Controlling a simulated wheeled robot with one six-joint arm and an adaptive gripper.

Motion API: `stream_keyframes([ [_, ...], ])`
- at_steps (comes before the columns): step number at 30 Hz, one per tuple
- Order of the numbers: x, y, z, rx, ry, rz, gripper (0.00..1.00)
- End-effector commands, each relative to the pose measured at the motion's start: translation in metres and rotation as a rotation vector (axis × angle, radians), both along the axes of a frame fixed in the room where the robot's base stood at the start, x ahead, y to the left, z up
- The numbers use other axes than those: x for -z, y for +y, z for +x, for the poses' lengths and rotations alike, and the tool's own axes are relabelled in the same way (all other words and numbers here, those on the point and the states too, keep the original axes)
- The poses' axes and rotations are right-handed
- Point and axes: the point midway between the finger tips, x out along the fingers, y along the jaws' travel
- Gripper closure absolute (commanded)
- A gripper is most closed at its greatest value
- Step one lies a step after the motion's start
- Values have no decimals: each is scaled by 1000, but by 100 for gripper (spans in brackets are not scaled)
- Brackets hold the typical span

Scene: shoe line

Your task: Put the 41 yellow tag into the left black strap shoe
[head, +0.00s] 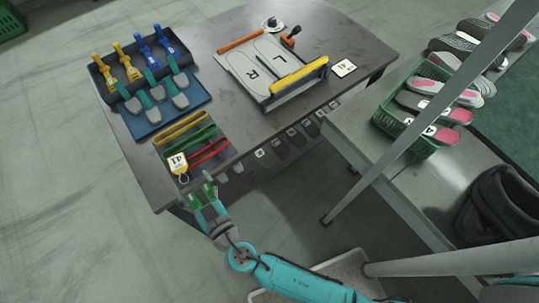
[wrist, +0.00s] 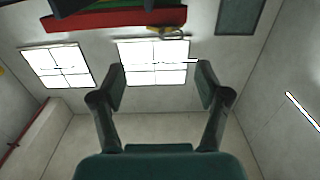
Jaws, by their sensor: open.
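The yellow tag (head: 178,162) marked 41 lies near the front left edge of the dark table, with its ring toward the front. My gripper (head: 203,190) is open and empty, off the table's front edge, close to the tag on its right and front side. In the wrist view, my gripper (wrist: 161,76) shows its two fingers spread with nothing between them. A small yellow piece (wrist: 168,31) shows at the top there, perhaps the tag. I cannot make out a black strap shoe in either view.
Yellow, green and red strips (head: 200,142) lie beside the tag. A board (head: 246,72) marked L and R lies at the back. A green basket (head: 392,123) of insoles stands on the right bench. Several dark labelled pieces show along the table's front.

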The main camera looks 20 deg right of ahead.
Motion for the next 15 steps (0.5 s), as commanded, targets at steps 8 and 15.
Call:
stream_keyframes([
  [8, 29, -49, -19, 3, 79, -57, 25],
  [15, 61, -138, -83, -5, 217, -124, 25],
])
